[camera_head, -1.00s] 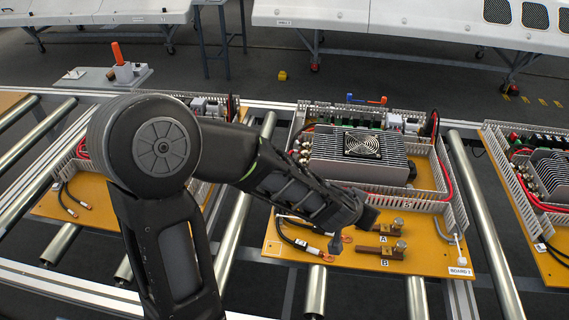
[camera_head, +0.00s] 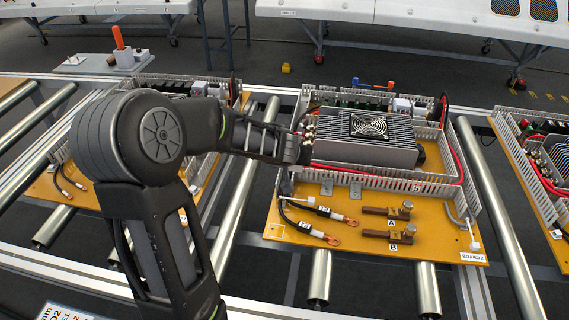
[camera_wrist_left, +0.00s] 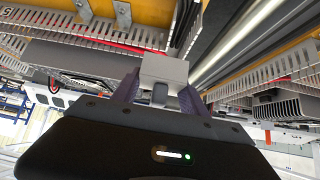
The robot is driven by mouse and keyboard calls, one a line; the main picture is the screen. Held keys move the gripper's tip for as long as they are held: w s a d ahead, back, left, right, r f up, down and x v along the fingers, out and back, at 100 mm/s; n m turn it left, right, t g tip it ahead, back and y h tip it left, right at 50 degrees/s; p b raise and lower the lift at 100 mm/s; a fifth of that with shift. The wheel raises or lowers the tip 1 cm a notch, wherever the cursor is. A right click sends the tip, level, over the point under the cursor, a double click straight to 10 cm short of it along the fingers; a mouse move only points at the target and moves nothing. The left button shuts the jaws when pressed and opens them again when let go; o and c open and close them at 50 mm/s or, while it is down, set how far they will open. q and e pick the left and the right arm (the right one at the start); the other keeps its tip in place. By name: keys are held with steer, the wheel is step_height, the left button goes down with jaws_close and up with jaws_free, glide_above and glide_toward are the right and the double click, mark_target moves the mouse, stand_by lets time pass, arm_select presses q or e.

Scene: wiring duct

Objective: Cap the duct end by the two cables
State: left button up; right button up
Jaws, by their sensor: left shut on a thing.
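My left gripper (camera_head: 304,152) is at the left side of the finned fan unit, above the slotted duct; its fingers are hard to make out there. In the left wrist view my left gripper (camera_wrist_left: 158,95) is shut on a small light-grey block, the cap (camera_wrist_left: 164,69). The cap cannot be made out in the head view. The two black cables (camera_head: 310,212) with copper lugs lie on the orange board, in front of the gripper. The grey slotted duct (camera_head: 340,180) runs behind them, with its left corner end near the cable tops. My right gripper is out of view.
The fan unit (camera_head: 365,135) stands close to the gripper. Copper terminals A (camera_head: 388,211) and B (camera_head: 390,235) sit right of the cables. Metal rollers (camera_head: 243,190) flank the board. The board's front left is clear.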

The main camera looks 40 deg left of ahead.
arm_select(q)
steer(key=a, duration=0.3)
steer(key=shift+s+f+n, duration=0.2)
steer(key=shift+n, duration=0.1)
steer(key=shift+d, duration=0.1)
steer(key=shift+f+b, duration=0.1)
steer(key=shift+b, duration=0.5)
step_height(320, 180, down, 6)
steer(key=b, duration=0.6)
steer(key=shift+r+b, duration=0.25)
steer(key=shift+b, duration=0.05)
steer(key=shift+b, duration=0.85)
stand_by(1.2)
steer(key=shift+s+d+f+b, duration=0.1)
steer(key=shift+f+b, duration=2.05)
steer(key=shift+b, duration=0.55)
steer(key=o, duration=1.4)
